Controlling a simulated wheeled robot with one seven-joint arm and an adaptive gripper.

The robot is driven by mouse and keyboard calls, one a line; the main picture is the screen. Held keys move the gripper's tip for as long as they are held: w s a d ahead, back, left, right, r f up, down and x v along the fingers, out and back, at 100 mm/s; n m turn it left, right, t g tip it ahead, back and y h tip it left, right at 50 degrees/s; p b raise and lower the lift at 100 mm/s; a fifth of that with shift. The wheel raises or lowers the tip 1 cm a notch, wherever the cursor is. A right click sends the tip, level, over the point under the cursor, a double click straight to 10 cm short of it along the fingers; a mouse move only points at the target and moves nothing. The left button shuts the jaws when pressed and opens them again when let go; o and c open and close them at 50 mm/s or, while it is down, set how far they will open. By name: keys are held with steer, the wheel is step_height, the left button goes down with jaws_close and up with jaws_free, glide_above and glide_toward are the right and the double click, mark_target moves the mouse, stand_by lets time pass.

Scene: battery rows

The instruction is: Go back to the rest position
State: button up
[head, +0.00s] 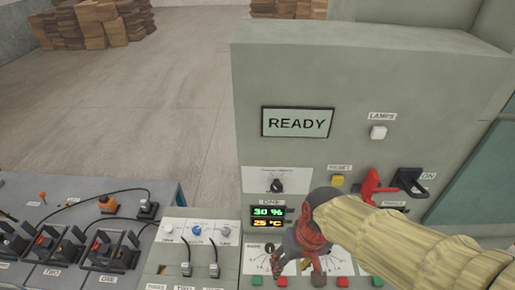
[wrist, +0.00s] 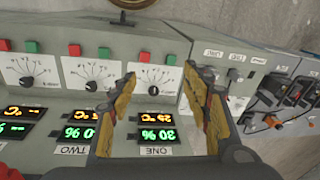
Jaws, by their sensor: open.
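My gripper (head: 318,272) hangs in front of the grey control panel (head: 360,90), at the end of my arm in its yellowish ribbed sleeve. It hides part of the row of dials. In the wrist view my gripper (wrist: 161,72) has its two fingers wide apart with nothing between them. A dial knob (wrist: 154,90) and the lit ONE display (wrist: 156,127) show in the gap behind the fingers. I cannot tell whether the fingertips touch the panel.
The screen (head: 297,122) reads READY. A red lever (head: 374,186) and a black handle (head: 410,181) stick out near my arm. A bench with battery clamps (head: 110,248) and a small box with cables (head: 196,255) stand left. Floor behind is clear up to stacked boxes (head: 95,24).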

steer(key=s+d+r+m+t+h+b, duration=0.1)
steer(key=d+r+t+b, duration=0.3)
steer(key=d+b, duration=0.4)
steer(key=d+t, duration=0.1)
steer(key=d, duration=0.1)
steer(key=shift+s+d+m+b, duration=0.3)
steer(key=shift+m, duration=0.1)
steer(key=shift+c, duration=0.6)
stand_by(0.9)
